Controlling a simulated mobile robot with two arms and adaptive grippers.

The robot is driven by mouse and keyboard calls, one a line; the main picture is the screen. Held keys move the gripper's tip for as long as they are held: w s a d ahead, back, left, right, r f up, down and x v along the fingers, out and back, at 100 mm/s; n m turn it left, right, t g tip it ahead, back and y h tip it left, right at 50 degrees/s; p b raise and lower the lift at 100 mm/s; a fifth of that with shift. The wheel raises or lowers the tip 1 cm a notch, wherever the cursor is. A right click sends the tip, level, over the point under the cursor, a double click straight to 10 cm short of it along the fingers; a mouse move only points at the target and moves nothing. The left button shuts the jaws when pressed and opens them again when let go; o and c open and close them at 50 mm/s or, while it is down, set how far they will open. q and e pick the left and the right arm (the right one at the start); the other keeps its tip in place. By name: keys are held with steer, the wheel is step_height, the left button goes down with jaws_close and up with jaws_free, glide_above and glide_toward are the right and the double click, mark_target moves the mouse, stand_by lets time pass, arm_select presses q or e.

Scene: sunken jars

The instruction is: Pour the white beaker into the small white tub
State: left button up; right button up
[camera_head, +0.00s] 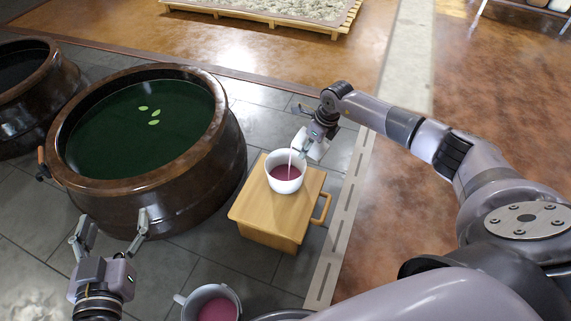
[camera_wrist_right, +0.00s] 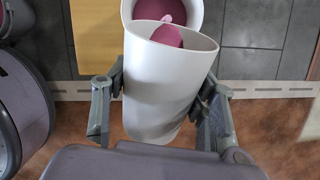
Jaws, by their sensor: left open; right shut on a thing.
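The small white tub (camera_head: 285,183) stands upright on a wooden box and holds dark pink liquid. My right gripper (camera_head: 312,138) is shut on the white beaker (camera_head: 318,150), tilted above the tub's far right rim. A thin pink stream falls from its lip into the tub. In the right wrist view the beaker (camera_wrist_right: 160,95) sits between both fingers, with pink liquid at its lip; the tub (camera_wrist_right: 196,12) is partly hidden behind it. My left gripper (camera_head: 113,224) is open and empty, in front of the big brown jar.
The wooden box (camera_head: 262,222) has a side handle (camera_head: 322,208). A big brown jar (camera_head: 190,178) of dark green liquid with several leaves stands left of it. A pale mug (camera_head: 184,300) of pink liquid is at the bottom. Another jar (camera_head: 66,82) stands far left.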

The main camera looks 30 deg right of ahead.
arm_select(q)
steer(key=shift+f, duration=0.2)
arm_select(e)
steer(key=shift+w, duration=0.1)
stand_by(0.5)
arm_select(q)
steer(key=shift+r, duration=0.1)
arm_select(e)
steer(key=shift+g, duration=0.3)
arm_select(q)
steer(key=shift+r, duration=0.25)
arm_select(e)
steer(key=shift+a+f+h, duration=0.1)
steer(key=shift+h, duration=0.2)
arm_select(q)
steer(key=shift+d+r, duration=0.1)
steer(key=shift+r, duration=0.1)
arm_select(e)
steer(key=shift+w+g, duration=0.1)
steer(key=shift+g, duration=0.3)
arm_select(q)
steer(key=shift+w+d+r+t, duration=0.1)
steer(key=shift+r+t, duration=0.05)
steer(key=shift+t, duration=0.15)
steer(key=shift+r, duration=0.25)
arm_select(e)
steer(key=shift+f, duration=0.1)
arm_select(q)
steer(key=shift+w+r+t, duration=0.1)
steer(key=shift+t, duration=0.2)
